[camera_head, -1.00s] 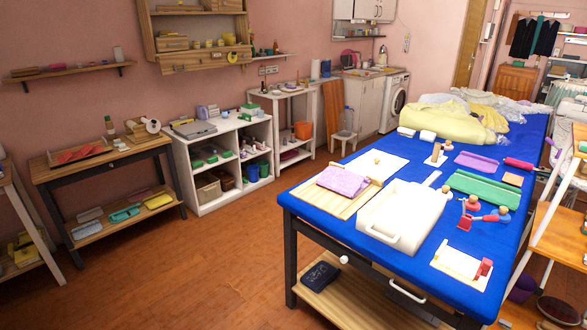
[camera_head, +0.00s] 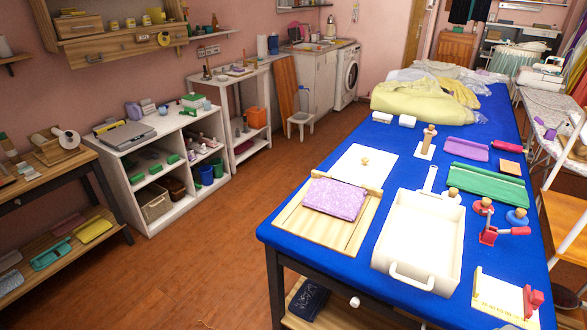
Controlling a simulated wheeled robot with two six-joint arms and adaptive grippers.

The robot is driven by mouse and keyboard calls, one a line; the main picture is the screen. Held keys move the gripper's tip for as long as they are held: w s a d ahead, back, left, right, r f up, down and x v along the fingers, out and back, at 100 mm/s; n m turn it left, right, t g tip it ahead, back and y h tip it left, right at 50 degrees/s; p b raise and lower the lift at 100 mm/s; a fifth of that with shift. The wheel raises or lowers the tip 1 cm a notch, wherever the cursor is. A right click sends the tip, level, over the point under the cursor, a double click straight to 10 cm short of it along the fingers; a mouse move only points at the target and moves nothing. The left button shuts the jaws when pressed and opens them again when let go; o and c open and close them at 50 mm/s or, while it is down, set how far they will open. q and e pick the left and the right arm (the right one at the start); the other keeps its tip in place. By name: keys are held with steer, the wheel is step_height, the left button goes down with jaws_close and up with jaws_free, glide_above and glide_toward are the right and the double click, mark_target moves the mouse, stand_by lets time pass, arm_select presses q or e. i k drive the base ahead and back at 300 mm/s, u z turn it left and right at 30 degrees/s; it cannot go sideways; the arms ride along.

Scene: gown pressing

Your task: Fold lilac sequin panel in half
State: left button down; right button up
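The lilac sequin panel (camera_head: 335,199) lies on a light wooden board (camera_head: 291,224) near the front left of the blue-covered table. A wooden bar runs along the board's far side, just behind the panel. The panel looks like a flat, slightly thick rectangle; I cannot tell how its layers lie. A second purple piece (camera_head: 467,149) lies farther back on the table, beside a green one. Neither of my grippers is in the head view.
A white handled tray (camera_head: 420,240) stands right of the board. A white plate with a knob (camera_head: 365,166) lies behind it. Red clamp tools (camera_head: 490,235) and a green folded cloth (camera_head: 487,184) are at the right. Yellow fabric (camera_head: 425,103) is heaped at the back. Floor left of the table is clear.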

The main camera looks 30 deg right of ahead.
mark_target(339, 201)
steer(key=z, duration=0.35)
steer(key=i, duration=0.9)
steer(key=z, duration=1.35)
steer(key=i, duration=0.6)
steer(key=z, duration=0.55)
